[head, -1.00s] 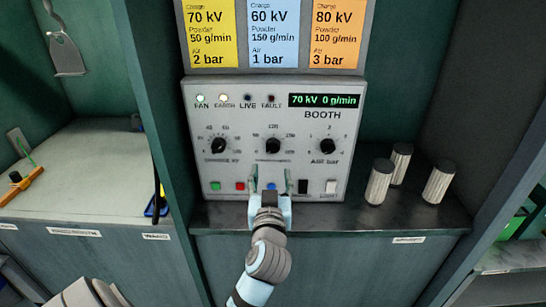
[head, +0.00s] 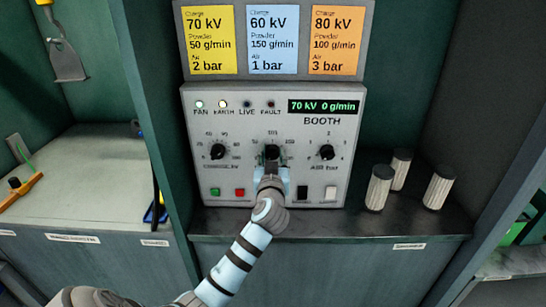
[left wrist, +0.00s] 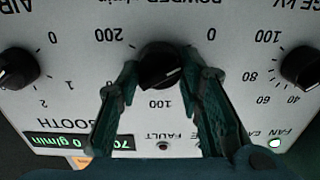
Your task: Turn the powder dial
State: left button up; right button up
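The powder dial (head: 272,151) is the black middle knob on the grey booth panel (head: 345,112). In the left wrist view the dial (left wrist: 160,62) shows upside down, with marks 0, 100 and 200 around it. My left gripper (head: 272,168) is in front of it. In the wrist view its two dark fingers (left wrist: 161,76) stand on either side of the dial, close to it. I cannot tell whether they touch it. The green display (head: 324,106) reads 70 kV, 0 g/min. My right gripper is not in view.
The charge dial (head: 218,151) is left of the powder dial and the air dial (head: 327,152) is right of it. A green button (head: 214,192), a red button (head: 239,192) and switches line the panel's bottom. White ribbed cylinders (head: 380,188) stand on the shelf at right.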

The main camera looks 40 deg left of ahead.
pick_arm(q)
jog(key=c, duration=0.3)
jog(key=shift+c, duration=0.2)
jog(key=shift+r, duration=0.1)
jog(key=shift+d+m+p, duration=0.1)
jog(key=shift+m+p, duration=0.3)
jog(key=shift+m, duration=0.2)
jog(key=m+p, duration=0.1)
jog(key=m, duration=0.2)
jog(key=shift+r+p, duration=0.1)
jog(key=shift+p, duration=0.2)
jog(key=m+p, duration=0.1)
jog(key=m, duration=0.2)
jog(key=shift+m+p, duration=0.3)
jog(key=shift+m, duration=0.1)
jog(key=shift+w+d+m+p, duration=0.1)
jog(key=shift+m+p, duration=0.65)
jog(key=shift+m, duration=1.15)
